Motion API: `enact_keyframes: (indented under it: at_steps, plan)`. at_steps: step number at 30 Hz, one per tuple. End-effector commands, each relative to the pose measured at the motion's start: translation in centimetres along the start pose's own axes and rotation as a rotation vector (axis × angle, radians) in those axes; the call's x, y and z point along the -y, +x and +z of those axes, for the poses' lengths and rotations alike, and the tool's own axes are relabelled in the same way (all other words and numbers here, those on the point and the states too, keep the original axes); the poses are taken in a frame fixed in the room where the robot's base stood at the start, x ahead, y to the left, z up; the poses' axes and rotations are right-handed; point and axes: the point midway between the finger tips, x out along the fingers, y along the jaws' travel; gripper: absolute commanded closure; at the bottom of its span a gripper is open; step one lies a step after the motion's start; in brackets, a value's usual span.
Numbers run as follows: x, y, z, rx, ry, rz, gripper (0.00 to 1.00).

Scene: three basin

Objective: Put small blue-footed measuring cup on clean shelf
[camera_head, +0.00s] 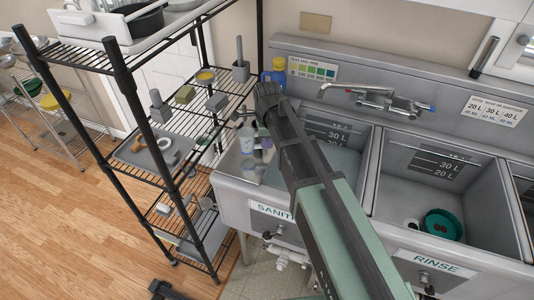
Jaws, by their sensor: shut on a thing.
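My gripper (268,97) is at the end of the arm, over the left end of the sink, just right of the black wire rack. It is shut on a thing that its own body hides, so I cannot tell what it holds. I cannot make out the small blue-footed measuring cup for certain. Clear, bluish-purple items (265,143) stand on the left drainboard, too small to identify. The black wire rack (120,75) has several shelves, but I see no label marking a clean one. Its middle shelf (205,125) holds small items with bare wire between them.
A spray bottle (246,137) stands on the drainboard. A blue bottle (279,72) is behind my gripper. The faucet (375,98) juts over the basins. A green round item (443,224) lies in the rinse basin. A white bin (95,28) sits on the rack's top shelf.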

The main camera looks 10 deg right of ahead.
Motion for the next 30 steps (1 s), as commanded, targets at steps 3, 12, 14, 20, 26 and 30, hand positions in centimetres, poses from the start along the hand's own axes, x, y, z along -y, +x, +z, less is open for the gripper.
enact_keyframes:
  at_steps: [3,12,14,20,26,30]
  plan:
    - [0.0,3.5,0.0,0.000,0.000,0.000,1.00]
    - [0.0,3.2,0.0,0.000,0.000,0.000,1.00]
    - [0.0,3.5,0.0,0.000,0.000,0.000,1.00]
    - [0.0,3.4,0.0,0.000,0.000,0.000,0.58]
    - [0.0,3.4,0.0,0.000,0.000,0.000,0.57]
    - [0.0,2.9,0.0,0.000,0.000,0.000,0.57]
